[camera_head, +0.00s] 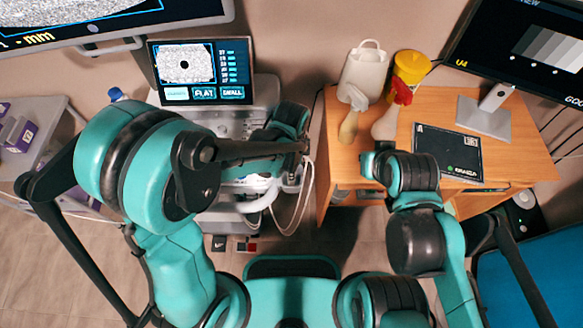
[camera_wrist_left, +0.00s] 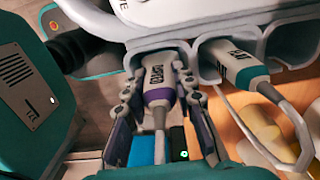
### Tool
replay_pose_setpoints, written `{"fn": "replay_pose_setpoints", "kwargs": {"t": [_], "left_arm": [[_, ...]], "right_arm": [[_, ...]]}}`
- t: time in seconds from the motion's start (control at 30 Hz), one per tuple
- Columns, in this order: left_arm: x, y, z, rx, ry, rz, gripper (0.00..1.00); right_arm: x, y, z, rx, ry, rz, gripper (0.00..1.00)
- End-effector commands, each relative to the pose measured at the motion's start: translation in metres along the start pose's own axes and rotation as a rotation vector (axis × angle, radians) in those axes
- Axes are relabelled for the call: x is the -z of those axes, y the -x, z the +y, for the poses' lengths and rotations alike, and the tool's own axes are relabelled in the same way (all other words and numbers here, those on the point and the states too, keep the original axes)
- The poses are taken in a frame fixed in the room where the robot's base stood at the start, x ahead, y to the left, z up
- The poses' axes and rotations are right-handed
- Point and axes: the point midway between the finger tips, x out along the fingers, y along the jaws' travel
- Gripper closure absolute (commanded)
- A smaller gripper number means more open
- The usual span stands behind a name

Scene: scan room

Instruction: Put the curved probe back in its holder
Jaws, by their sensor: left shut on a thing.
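The curved probe (camera_wrist_left: 158,84), white with a purple band and a dark printed label, is between the two fingers of my left gripper (camera_wrist_left: 157,92) in the left wrist view. The fingers are shut on its body and its cable hangs below. Its upper end is at a grey slot of the holder (camera_wrist_left: 205,50); I cannot tell how deep it sits. In the head view my left arm reaches over the cart and hides the probe. My right gripper (camera_head: 372,164) is near the desk's left edge, its fingers not clear.
A second white probe (camera_wrist_left: 238,66) with a green band rests in the neighbouring slot, its cable trailing right. The ultrasound cart's screen (camera_head: 203,72) stands behind my left arm. A wooden desk (camera_head: 345,185) on the right holds bottles, a yellow tub (camera_head: 411,66) and a black pad (camera_head: 447,150).

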Motion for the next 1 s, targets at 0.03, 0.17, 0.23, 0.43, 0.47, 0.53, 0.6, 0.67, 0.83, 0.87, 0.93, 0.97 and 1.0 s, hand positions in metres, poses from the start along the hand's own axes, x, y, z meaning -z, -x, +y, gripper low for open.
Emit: {"fn": "replay_pose_setpoints", "kwargs": {"t": [0.03, 0.17, 0.23, 0.43, 0.47, 0.53, 0.6, 0.67, 0.83, 0.87, 0.93, 0.97, 1.0], "left_arm": [[0.0, -0.0009, 0.0, 0.0, 0.0, 0.0, 1.0], [0.0, -0.0023, 0.0, 0.0, 0.0, 0.0, 1.0], [0.0, -0.003, 0.0, 0.0, 0.0, 0.0, 1.0], [0.0, -0.005, 0.0, 0.0, 0.0, 0.0, 1.0], [0.0, -0.0053, 0.0, 0.0, 0.0, 0.0, 1.0], [0.0, -0.006, 0.0, 0.0, 0.0, 0.0, 1.0], [0.0, -0.0067, 0.0, 0.0, 0.0, 0.0, 1.0], [0.0, -0.0073, 0.0, 0.0, 0.0, 0.0, 1.0], [0.0, -0.0067, 0.0, 0.0, 0.0, 0.0, 0.5], [0.0, -0.0067, 0.0, 0.0, 0.0, 0.0, 0.5], [0.0, -0.0067, 0.0, 0.0, 0.0, 0.0, 0.5], [0.0, -0.0067, 0.0, 0.0, 0.0, 0.0, 0.5], [0.0, -0.0068, 0.0, 0.0, 0.0, 0.0, 0.5]], "right_arm": [[-0.0006, -0.0008, 0.0, 0.0, 0.0, 0.0, 1.0], [-0.0014, -0.0019, 0.0, 0.0, 0.0, 0.0, 1.0], [-0.0018, -0.0025, 0.0, 0.0, 0.0, 0.0, 1.0], [-0.003, -0.0041, 0.0, 0.0, 0.0, 0.0, 1.0], [-0.0032, -0.0044, 0.0, 0.0, 0.0, 0.0, 1.0], [-0.0036, -0.0049, 0.0, 0.0, 0.0, 0.0, 1.0], [-0.004, -0.0055, 0.0, 0.0, 0.0, 0.0, 1.0], [-0.0043, -0.006, 0.0, 0.0, 0.0, 0.0, 1.0], [-0.004, -0.0055, 0.0, 0.0, 0.0, 0.0, 1.0], [-0.004, -0.0055, 0.0, 0.0, 0.0, 0.0, 1.0], [-0.004, -0.0055, 0.0, 0.0, 0.0, 0.0, 1.0], [-0.004, -0.0055, 0.0, 0.0, 0.0, 0.0, 1.0], [-0.004, -0.0055, 0.0, 0.0, 0.0, 0.0, 1.0]]}}
